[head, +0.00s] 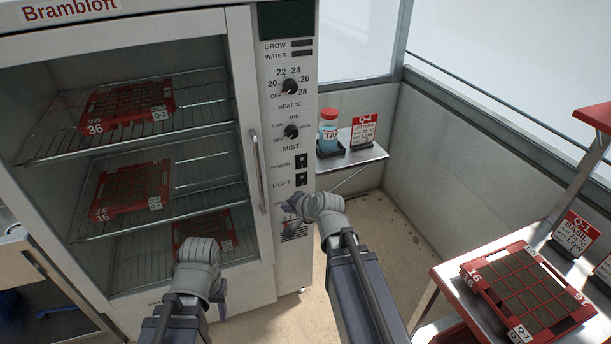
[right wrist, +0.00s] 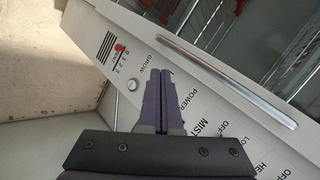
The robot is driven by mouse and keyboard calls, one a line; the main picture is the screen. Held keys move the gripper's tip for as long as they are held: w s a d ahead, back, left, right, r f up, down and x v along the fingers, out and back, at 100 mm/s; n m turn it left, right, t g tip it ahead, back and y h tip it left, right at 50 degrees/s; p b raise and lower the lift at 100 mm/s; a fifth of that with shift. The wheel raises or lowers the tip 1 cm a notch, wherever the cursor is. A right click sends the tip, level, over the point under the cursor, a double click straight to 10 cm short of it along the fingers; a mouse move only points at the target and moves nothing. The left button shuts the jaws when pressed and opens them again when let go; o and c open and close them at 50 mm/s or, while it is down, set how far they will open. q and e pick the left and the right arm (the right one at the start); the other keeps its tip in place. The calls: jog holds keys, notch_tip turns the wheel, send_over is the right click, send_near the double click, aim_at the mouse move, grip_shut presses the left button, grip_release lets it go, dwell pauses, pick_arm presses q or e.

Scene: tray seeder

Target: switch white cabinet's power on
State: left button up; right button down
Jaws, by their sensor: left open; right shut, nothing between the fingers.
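The white cabinet (head: 240,70) stands at the left with a control panel down its right side. Its black power switch (head: 301,160) sits beside the POWER label, above the light switch (head: 301,180). My right gripper (head: 287,209) is shut and empty, in front of the panel below the light switch. In the right wrist view its purple fingers (right wrist: 160,75) are together over the panel, and I cannot make out the power switch there. My left gripper (head: 219,297) is low in front of the cabinet's glass door, open; its fingers are mostly hidden.
The cabinet's long door handle (head: 258,172) stands out left of the panel. Heat (head: 290,87) and mist (head: 291,131) knobs are above the switches. A small shelf (head: 350,158) with a red-capped bottle (head: 328,130) is right of the cabinet. A red seed tray (head: 525,293) lies on the right bench.

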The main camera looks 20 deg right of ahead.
jog(key=w+d+r+m+t+h, duration=0.1)
jog(key=d+r+m, duration=0.1)
jog(key=d, duration=0.3)
jog(key=w+d+r+m+t+h+b, duration=0.1)
jog(key=d+m+t, duration=0.1)
jog(key=d+m, duration=0.2)
jog(key=shift+w+d+r+t+h, duration=0.3)
jog(key=shift+d+r, duration=0.1)
jog(key=shift+d, duration=0.8)
jog(key=b, duration=0.5)
send_near(302, 168)
notch_tip(302, 168, down, 2)
jog(key=w, duration=0.3)
jog(key=shift+w+f, duration=0.1)
jog(key=shift+w, duration=0.65)
jog(key=shift+w+f, duration=0.15)
jog(key=shift+w, duration=0.55)
